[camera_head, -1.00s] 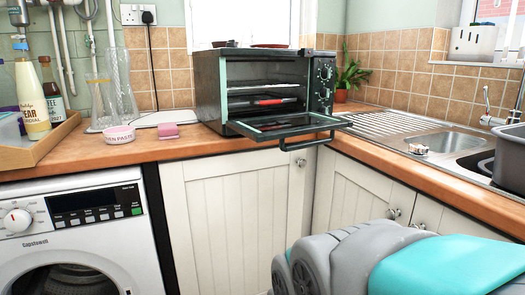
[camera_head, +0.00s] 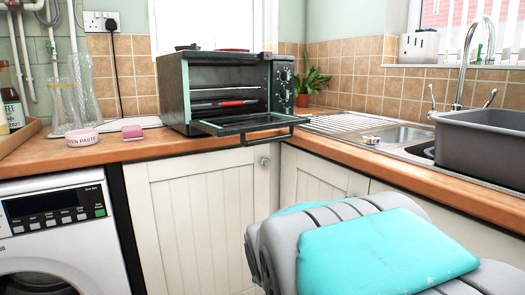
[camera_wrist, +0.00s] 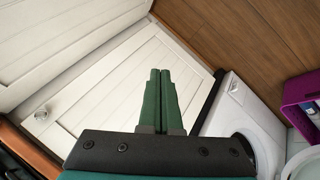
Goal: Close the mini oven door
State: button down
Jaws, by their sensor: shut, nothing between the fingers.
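The mini oven (camera_head: 222,90) is a dark box with pale green trim, standing on the wooden counter in the corner in the head view. Its glass door (camera_head: 240,124) is open, folded down, with the handle (camera_head: 256,136) at its front edge. A red item (camera_head: 232,103) lies on a rack inside. My gripper (camera_wrist: 160,72) shows in the wrist view with its two green fingers together and empty, in front of white cabinet doors. The oven does not show in the wrist view. In the head view my arm is at the lower right, below the counter, apart from the oven door.
A pink dish (camera_head: 82,137) and a pink block (camera_head: 132,132) sit left of the oven. A sink with a grey basin (camera_head: 482,140) is at the right. A washing machine (camera_head: 55,230) stands at the lower left. A purple container (camera_wrist: 300,103) shows in the wrist view.

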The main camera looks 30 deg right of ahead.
jog(key=w+d+r+n+t+h+b, duration=0.4)
jog(key=w+d+r+n+t, duration=0.6)
jog(key=w+d, duration=0.4)
jog(key=s+d+r+n+t+y+b, duration=0.1)
jog(key=s+r+n+t+y+b, duration=0.15)
jog(key=r+n+t+y, duration=0.6)
jog(key=s+d+r+n+t+y+b, duration=0.1)
jog(key=s+r+n+t+y+b, duration=0.15)
jog(key=n, duration=1.05)
jog(key=w+a+r+g+p, duration=0.1)
jog(key=w+r+p, duration=0.1)
jog(key=w+r, duration=0.4)
jog(key=shift+w+a+r+p, duration=0.15)
jog(key=shift+w+p, duration=0.2)
jog(key=shift+w, duration=0.35)
jog(key=shift+r, duration=0.1)
